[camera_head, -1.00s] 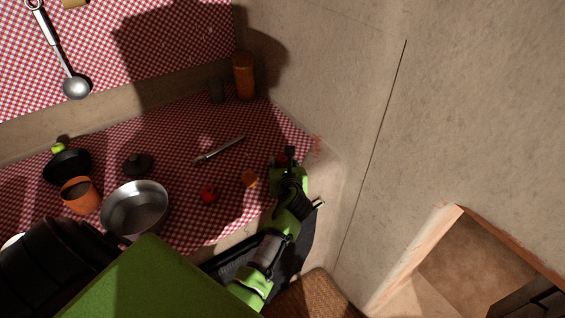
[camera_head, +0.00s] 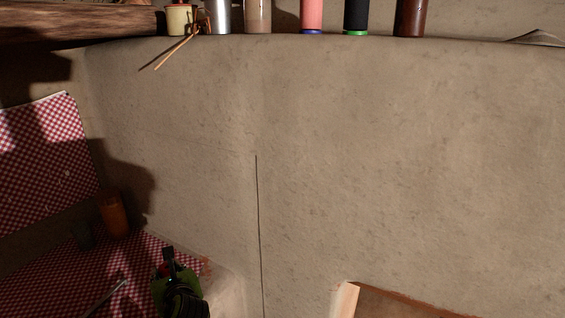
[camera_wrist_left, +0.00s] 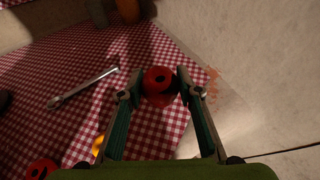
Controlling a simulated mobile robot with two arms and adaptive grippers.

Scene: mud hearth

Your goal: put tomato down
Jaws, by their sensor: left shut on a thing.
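The tomato (camera_wrist_left: 160,80), red and round with a dark centre, is between the fingers of my left gripper (camera_wrist_left: 161,93) in the left wrist view. The gripper is shut on it, above the far right corner of the red checked cloth (camera_wrist_left: 95,40). I cannot tell whether the tomato touches the cloth. In the head view my left gripper (camera_head: 168,258) is at the bottom left, dark and hiding most of the tomato. My right gripper is not in view.
A metal utensil (camera_wrist_left: 83,87) lies left of the gripper. Another red round thing (camera_wrist_left: 40,170) is at the bottom left. An orange jar (camera_head: 113,215) and a dark cup (camera_head: 83,235) stand behind. The mud wall (camera_head: 210,150) is close on the right.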

